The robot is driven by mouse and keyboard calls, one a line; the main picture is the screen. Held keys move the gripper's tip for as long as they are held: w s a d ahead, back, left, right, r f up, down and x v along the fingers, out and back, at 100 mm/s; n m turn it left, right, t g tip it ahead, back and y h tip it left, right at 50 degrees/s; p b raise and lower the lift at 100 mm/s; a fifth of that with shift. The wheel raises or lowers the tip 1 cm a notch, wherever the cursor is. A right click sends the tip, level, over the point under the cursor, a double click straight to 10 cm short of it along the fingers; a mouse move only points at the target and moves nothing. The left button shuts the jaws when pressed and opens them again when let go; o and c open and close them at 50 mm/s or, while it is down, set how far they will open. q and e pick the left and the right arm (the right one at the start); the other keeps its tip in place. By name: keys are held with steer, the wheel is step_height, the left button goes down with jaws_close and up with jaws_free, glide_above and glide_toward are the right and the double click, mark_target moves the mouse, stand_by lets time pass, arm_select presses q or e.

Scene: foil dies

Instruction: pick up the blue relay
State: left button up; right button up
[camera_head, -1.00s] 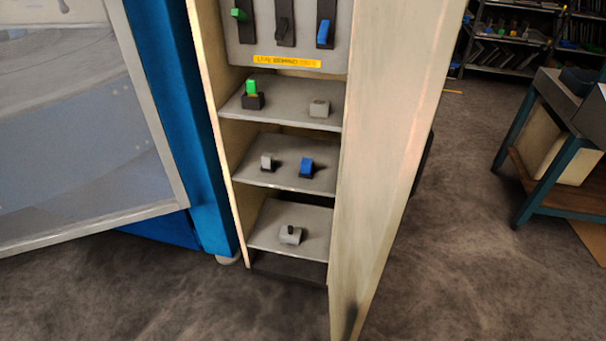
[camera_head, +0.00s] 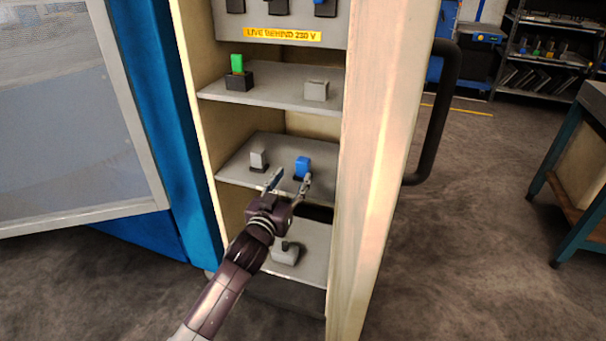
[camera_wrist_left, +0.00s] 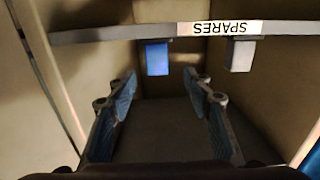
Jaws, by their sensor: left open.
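The blue relay (camera_head: 302,166) stands upright on a dark base on the middle shelf (camera_head: 277,147) of the open cabinet, right of a grey relay (camera_head: 258,160). My left gripper (camera_head: 289,182) is open and empty at the shelf's front edge, its fingers spread just in front of the blue relay. In the left wrist view, which is upside down, the blue relay (camera_wrist_left: 157,59) shows beyond the gap between the open fingers of my gripper (camera_wrist_left: 160,77). The grey relay (camera_wrist_left: 241,55) is to its right there. My right gripper is not in view.
A green relay (camera_head: 237,64) and a grey block (camera_head: 316,91) are on the shelf above. Another grey piece (camera_head: 286,254) sits on the shelf below. The cabinet's side panel (camera_head: 375,170) bounds the right.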

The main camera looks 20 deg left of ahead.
mark_target(301, 163)
arm_select(q)
steer(key=shift+w+r, duration=0.3)
steer(key=shift+w, duration=0.05)
steer(key=shift+w+d+b, duration=0.15)
steer(key=shift+w+b, duration=0.15)
steer(key=shift+w, duration=1.25)
steer(key=shift+w+d+r+b, duration=0.1)
steer(key=shift+w+b, duration=0.15)
steer(key=shift+w, duration=0.85)
steer(key=shift+w+d+r+b, duration=0.1)
steer(key=shift+w+b, duration=0.1)
steer(key=shift+w, duration=0.9)
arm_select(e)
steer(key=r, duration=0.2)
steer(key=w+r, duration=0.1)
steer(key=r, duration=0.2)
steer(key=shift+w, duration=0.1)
arm_select(q)
jaws_close()
